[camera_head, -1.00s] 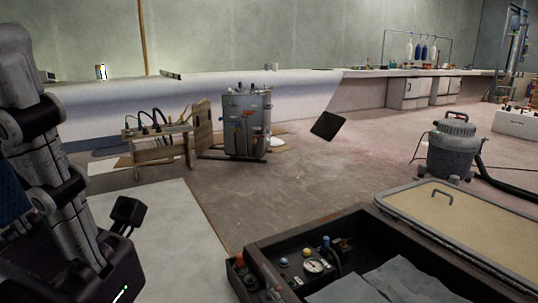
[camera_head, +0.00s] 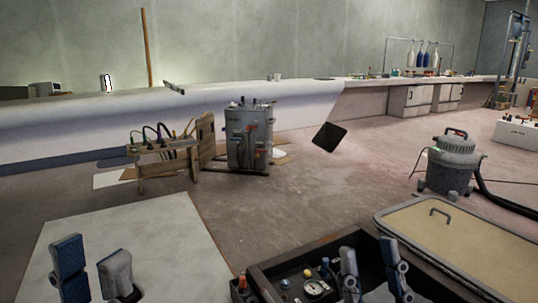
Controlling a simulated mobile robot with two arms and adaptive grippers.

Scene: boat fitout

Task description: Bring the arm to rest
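My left gripper (camera_head: 94,268) shows at the bottom left in the head view, its two fingers pointing up with a clear gap between them. It is in front of the pale floor panel, with nothing seen between the fingers. My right gripper (camera_head: 374,270) shows at the bottom, right of centre, its fingers also up and apart. It overlaps the dark open case in the picture, and I see nothing held. The rest of both arms is below the picture edge.
The dark case (camera_head: 262,272) with gauges and knobs is at the front. A tan-topped bin (camera_head: 465,245) is right of it, with a grey vacuum (camera_head: 450,165) behind. A wooden rack (camera_head: 165,160) and grey cabinet (camera_head: 248,137) stand further back. Floor between is clear.

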